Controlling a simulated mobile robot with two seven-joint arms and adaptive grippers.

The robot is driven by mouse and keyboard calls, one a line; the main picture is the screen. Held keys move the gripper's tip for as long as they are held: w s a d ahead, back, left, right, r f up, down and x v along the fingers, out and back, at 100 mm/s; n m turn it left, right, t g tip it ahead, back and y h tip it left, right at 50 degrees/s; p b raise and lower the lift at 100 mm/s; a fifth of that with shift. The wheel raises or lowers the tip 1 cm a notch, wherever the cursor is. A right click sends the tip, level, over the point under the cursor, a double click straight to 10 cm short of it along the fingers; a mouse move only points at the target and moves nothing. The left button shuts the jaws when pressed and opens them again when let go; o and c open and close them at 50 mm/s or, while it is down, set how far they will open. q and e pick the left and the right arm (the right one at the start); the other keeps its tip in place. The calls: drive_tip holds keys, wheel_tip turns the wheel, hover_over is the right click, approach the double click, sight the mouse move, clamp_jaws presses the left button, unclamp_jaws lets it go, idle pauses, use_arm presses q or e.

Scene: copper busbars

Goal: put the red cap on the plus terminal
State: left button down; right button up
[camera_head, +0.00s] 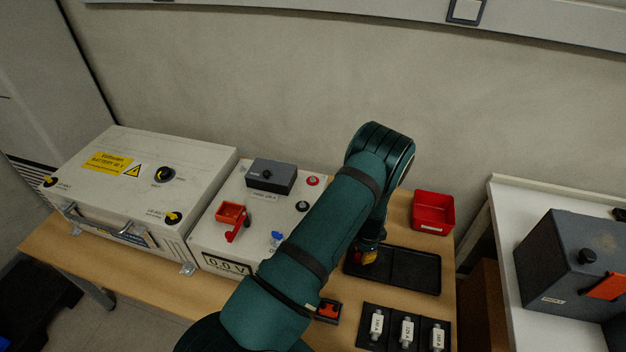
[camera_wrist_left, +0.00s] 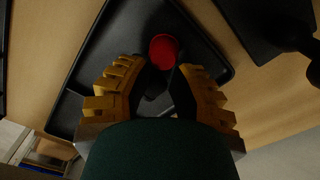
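The red cap (camera_wrist_left: 163,51) is a round red piece at the fingertips of my left gripper (camera_wrist_left: 164,70) in the left wrist view. The yellow fingers with dark pads stand on both sides of it; whether they press on it I cannot tell. In the head view my left gripper (camera_head: 367,257) is low at the left part of the black tray (camera_head: 415,271), and the cap is mostly hidden there. A red terminal (camera_head: 313,181), which looks like the plus one, stands on the white box (camera_head: 208,236), with a black terminal (camera_head: 303,206) nearer. My right gripper is not in view.
The white box also carries a grey module (camera_head: 270,177), a red lever (camera_head: 236,226) and a blue knob (camera_head: 277,237). A battery case (camera_head: 140,185) stands left. A red bin (camera_head: 433,212) stands behind the tray; a black holder with labelled parts (camera_head: 405,329) lies in front.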

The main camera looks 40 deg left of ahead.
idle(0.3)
use_arm(q)
drive_tip(key=shift+r+p, duration=1.55)
drive_tip(key=shift+r, duration=1)
drive_tip(key=c, duration=1.3)
unclamp_jaws()
drive_tip(key=shift+c, duration=0.2)
